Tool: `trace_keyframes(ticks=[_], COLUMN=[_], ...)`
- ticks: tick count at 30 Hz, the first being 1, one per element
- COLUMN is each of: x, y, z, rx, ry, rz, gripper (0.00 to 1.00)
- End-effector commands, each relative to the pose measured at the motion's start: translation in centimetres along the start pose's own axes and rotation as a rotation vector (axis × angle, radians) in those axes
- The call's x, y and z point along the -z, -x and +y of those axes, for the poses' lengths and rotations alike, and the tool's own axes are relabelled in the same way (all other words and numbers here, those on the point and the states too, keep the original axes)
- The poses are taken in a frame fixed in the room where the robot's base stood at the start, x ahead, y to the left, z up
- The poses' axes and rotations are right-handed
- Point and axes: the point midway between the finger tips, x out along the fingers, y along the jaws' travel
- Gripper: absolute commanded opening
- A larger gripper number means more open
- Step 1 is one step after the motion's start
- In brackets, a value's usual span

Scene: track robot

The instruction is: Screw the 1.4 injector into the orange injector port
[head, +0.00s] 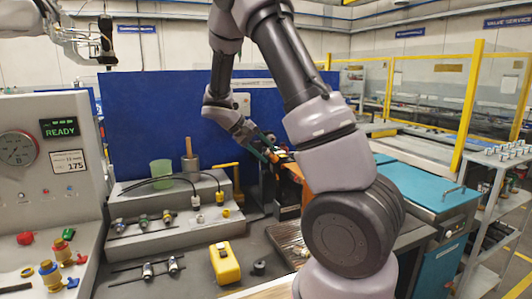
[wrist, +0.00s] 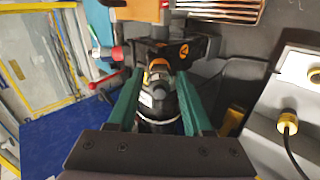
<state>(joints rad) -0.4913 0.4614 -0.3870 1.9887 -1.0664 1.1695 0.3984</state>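In the wrist view my gripper's green fingers (wrist: 160,82) stand on both sides of a dark and silver injector (wrist: 158,100) with a small white label, and they appear to press on it. Its number is not readable. The far end of the injector lines up with an orange ring (wrist: 158,65), which looks like the orange port at a black bracket (wrist: 190,47). I cannot tell whether the two touch. In the head view my gripper (head: 268,150) is at the dark fixture in front of the blue panel, small and partly hidden by my arm.
A grey stepped rack (head: 175,220) with several injectors and cables stands at left. A yellow meter (head: 225,262) lies on the bench. A red knob (wrist: 117,53) is close left of the fingers. An orange block (wrist: 137,11) is beyond. A blue panel (head: 150,110) stands behind.

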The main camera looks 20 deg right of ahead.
Motion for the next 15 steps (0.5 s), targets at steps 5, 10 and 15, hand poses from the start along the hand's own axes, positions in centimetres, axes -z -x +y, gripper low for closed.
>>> trace_keyframes(ticks=[5, 10, 15], x=[0.0, 0.0, 0.1], y=[0.0, 0.1, 1.4], z=[0.0, 0.0, 0.0], rx=[0.000, 0.000, 0.001], ry=[0.003, 0.004, 0.003], rz=[0.001, 0.001, 0.005], gripper=[0.75, 0.75, 0.75])
